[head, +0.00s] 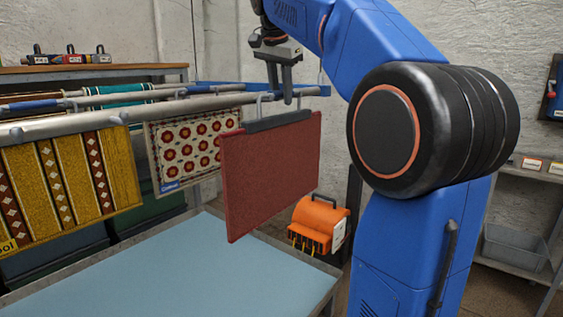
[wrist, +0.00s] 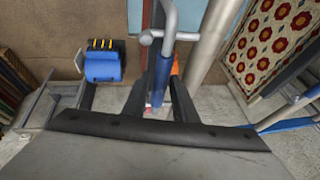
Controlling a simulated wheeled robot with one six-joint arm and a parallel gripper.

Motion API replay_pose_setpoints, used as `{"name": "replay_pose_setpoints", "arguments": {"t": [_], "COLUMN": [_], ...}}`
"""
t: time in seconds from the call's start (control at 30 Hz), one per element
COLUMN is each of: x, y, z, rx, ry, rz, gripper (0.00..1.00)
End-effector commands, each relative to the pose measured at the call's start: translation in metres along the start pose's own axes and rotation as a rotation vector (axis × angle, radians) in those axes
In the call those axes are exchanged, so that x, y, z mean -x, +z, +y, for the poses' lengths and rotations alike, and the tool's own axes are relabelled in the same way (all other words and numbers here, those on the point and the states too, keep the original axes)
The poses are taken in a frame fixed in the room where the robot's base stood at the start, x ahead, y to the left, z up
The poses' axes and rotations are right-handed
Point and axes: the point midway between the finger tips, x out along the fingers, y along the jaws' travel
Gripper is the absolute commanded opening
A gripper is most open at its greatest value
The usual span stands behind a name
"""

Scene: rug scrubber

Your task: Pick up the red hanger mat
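The red hanger mat (head: 270,178) hangs from a dark clamp bar (head: 278,121) with metal hooks over the grey rail, in the middle of the head view. It hangs upright above the blue-grey table. My gripper (head: 280,90) is above the clamp bar, pointing down, with its two fingers apart. The fingers look empty and close to the bar; whether they touch it cannot be told. In the wrist view my dark fingers (wrist: 159,97) also stand apart, with a blue tube showing between them.
A patterned mat (head: 188,148) and a yellow striped mat (head: 70,185) hang to the left. The rail (head: 100,122) and its hooks crowd the gripper. An orange box (head: 318,226) stands behind right. The tabletop (head: 170,275) is clear. A blue box (wrist: 103,65) shows in the wrist view.

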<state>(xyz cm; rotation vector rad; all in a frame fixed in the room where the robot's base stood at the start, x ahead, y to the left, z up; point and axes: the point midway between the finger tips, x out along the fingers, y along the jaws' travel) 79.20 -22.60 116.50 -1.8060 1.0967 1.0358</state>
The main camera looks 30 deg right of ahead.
Motion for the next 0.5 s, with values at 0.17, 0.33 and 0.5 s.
{"name": "replay_pose_setpoints", "arguments": {"t": [0.17, 0.33, 0.5], "x": [-0.0066, -0.0066, -0.0065], "y": [-0.0003, -0.0003, -0.0003], "z": [0.0, -0.0001, -0.0001], "rx": [-0.001, 0.0, 0.0], "ry": [-0.001, -0.001, -0.001], "rz": [0.001, 0.001, 0.001], "gripper": [0.25, 0.23, 0.0]}}
